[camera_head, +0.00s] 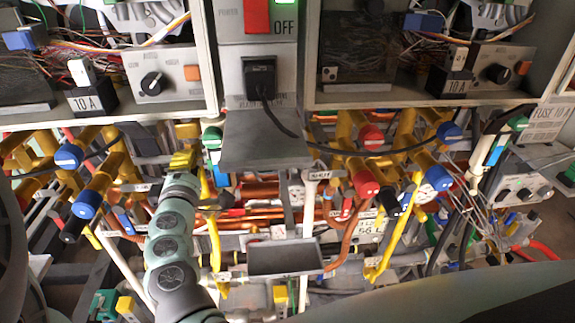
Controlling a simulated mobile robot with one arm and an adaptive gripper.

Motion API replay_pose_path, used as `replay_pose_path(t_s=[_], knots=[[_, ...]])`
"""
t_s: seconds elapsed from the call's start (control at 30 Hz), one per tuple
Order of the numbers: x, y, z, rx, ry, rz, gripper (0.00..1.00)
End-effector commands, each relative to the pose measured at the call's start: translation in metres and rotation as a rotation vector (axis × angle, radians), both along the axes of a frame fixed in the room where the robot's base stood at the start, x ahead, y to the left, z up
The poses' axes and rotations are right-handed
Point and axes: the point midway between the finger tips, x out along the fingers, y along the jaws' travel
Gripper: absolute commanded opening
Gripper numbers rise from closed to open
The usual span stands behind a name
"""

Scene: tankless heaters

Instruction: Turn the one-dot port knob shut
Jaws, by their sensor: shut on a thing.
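My arm reaches up from the bottom edge, left of the middle. My gripper (181,174) is at its far end among the pipes, mostly hidden by my own wrist. It is shut on a yellow knob-like piece (183,160), which shows just beyond the wrist. The fingers and the exact grip are too small to see. Other port knobs stand apart from it: two blue ones (67,157) (87,203) and a black one (72,230) to the left, and red (370,135) and blue (449,132) ones to the right. I cannot read a one-dot mark on any knob.
A grey shelf-like box (265,140) with a black plug (260,78) and hanging cable juts out right of my gripper. A dark tray (284,257) is lower down. Yellow pipes (213,240) and copper pipes crowd close around my arm. Open heater housings with loose wires are above.

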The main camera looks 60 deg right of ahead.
Motion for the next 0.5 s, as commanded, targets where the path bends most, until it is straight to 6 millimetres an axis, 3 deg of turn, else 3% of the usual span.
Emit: replay_pose_path(t_s=[0.5], knots=[[-0.0015,-0.0009,-0.0019,0.04,-0.039,-0.003,0.0]])
